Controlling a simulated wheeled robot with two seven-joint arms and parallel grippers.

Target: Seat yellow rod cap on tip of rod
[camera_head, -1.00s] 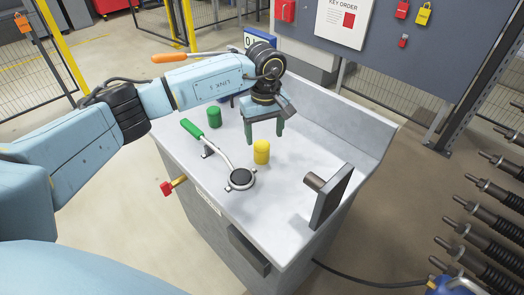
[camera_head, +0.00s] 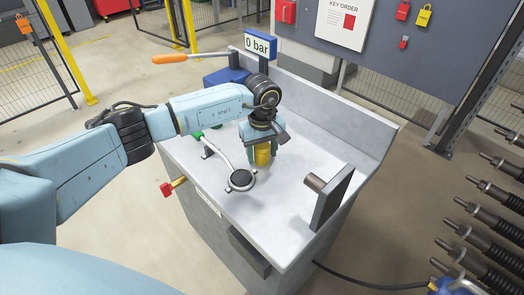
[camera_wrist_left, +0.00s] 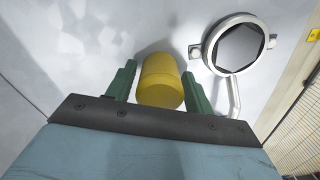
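The yellow rod cap (camera_head: 262,155) stands upright on the grey bench top. My left gripper (camera_head: 264,158) is lowered over it from above. In the left wrist view, the yellow cap (camera_wrist_left: 160,82) is between the two green fingers of my left gripper (camera_wrist_left: 160,90), which are open. A gap shows between the cap and the left-hand finger; the right-hand finger is close to the cap, and I cannot tell if it touches. Several dark rods with bare tips (camera_head: 471,207) stick out at the right edge. My right gripper is not in view.
A bracket with a stub (camera_head: 331,197) stands at the bench's right. A "0 bar" display (camera_head: 260,46) and an orange-handled lever (camera_head: 171,58) are at the back. The front bench top is clear.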

